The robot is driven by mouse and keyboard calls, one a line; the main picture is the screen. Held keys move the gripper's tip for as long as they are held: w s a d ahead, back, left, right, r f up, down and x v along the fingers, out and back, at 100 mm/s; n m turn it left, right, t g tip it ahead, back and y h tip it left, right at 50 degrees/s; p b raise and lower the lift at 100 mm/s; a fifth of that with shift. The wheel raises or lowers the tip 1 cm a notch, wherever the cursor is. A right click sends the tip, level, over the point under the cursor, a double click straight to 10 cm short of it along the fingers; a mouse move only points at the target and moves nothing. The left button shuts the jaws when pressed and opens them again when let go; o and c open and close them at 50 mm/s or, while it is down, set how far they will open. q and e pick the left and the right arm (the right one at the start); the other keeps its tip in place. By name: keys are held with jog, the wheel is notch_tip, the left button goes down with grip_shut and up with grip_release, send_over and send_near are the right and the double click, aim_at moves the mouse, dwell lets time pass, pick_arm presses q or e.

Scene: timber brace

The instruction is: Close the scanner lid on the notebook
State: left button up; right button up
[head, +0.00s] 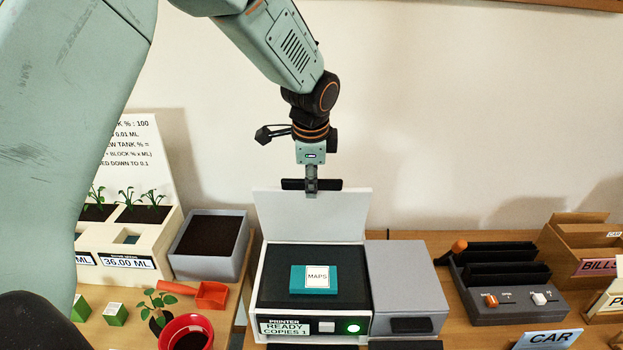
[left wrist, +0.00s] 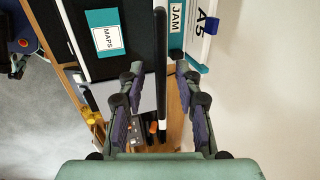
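The scanner (head: 312,326) is a white box with a dark top, its white lid (head: 325,218) standing open at the back. The teal notebook (head: 302,281) labelled MAPS lies flat on the dark bed; it also shows in the left wrist view (left wrist: 107,39). A black bar (head: 330,184) runs along the lid's upper edge. My left gripper (head: 311,190) is at this bar, pointing down. In the left wrist view its open fingers (left wrist: 160,70) stand on either side of the bar (left wrist: 160,50), with gaps visible. My right gripper is not in view.
A grey box (head: 405,280) adjoins the scanner on the right. Beyond it are a dark device with levers (head: 505,305) and wooden bins (head: 590,245). At left are a planter (head: 110,255), a soil tray (head: 212,245), a red trowel (head: 210,294) and a red pot (head: 187,330).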

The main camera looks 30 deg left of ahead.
pick_arm(q)
jog(key=shift+w+a+f, duration=0.1)
jog(key=shift+w, duration=0.05)
jog(key=shift+c, duration=1.3)
grip_shut()
